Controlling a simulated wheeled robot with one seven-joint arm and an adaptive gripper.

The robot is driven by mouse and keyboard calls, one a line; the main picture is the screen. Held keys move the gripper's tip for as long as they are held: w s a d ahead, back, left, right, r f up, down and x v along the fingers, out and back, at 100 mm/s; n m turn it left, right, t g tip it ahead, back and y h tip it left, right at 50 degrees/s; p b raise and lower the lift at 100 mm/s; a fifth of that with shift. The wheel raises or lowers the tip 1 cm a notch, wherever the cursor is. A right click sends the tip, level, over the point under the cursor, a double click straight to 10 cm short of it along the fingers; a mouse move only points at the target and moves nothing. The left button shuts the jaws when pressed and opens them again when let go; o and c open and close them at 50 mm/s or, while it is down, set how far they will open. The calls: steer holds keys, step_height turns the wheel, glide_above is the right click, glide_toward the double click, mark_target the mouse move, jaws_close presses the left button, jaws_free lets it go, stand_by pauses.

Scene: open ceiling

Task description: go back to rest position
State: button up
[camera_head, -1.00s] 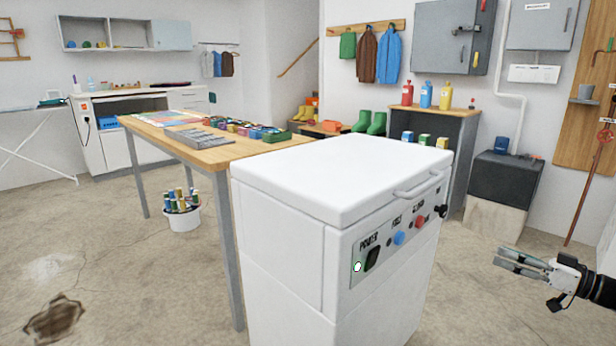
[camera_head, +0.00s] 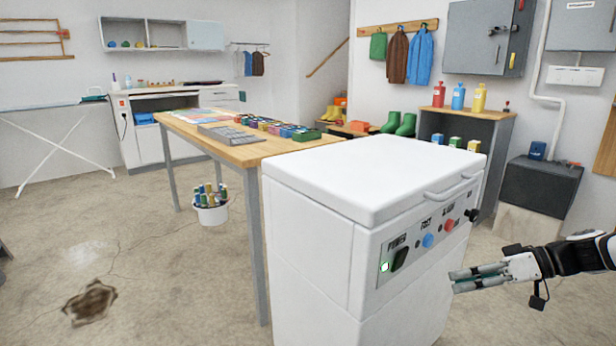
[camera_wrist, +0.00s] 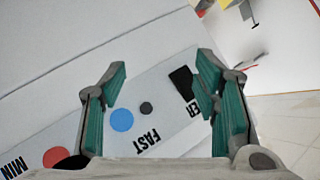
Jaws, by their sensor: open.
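My gripper (camera_head: 478,279) is open and empty in front of the white chest freezer (camera_head: 318,232), at the right of the head view. In the wrist view, its two green-padded fingers (camera_wrist: 165,105) stand apart with the freezer's control panel beyond them. The panel shows a blue button (camera_wrist: 121,120), a small dark knob (camera_wrist: 146,108), a red button (camera_wrist: 55,156) and a black power switch (camera_wrist: 185,83). In the head view the power switch (camera_head: 400,258) has a lit green lamp (camera_head: 385,267) beside it. The freezer lid (camera_head: 360,175) is shut.
A wooden table (camera_head: 245,155) with trays and coloured boxes stands behind the freezer. A white bucket (camera_head: 212,214) stands under it. A grey shelf (camera_head: 490,140) with bottles and a dark box (camera_head: 540,186) stand at the back right. The floor at left is open, with a broken patch (camera_head: 90,303).

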steer(key=s+a+r+m+g+h, duration=0.1)
steer(key=s+a+r+g+h, duration=0.25)
steer(key=s+a, duration=0.4)
steer(key=s+a+r+m+g+h, duration=0.1)
steer(key=s+a+r+g+h, duration=0.2)
steer(key=s+a, duration=0.4)
steer(key=s+r+m+t+h, duration=0.1)
steer(key=s+r+m+h, duration=0.15)
steer(key=s, duration=0.95)
steer(key=s+r+m+t+h, duration=0.1)
steer(key=s+r+m+h, duration=0.15)
steer(key=s, duration=0.85)
step_height(320, 180, up, 40)
steer(key=t+p, duration=0.4)
steer(key=p, duration=3.4)
steer(key=shift+s+a, duration=0.2)
steer(key=shift+a, duration=0.15)
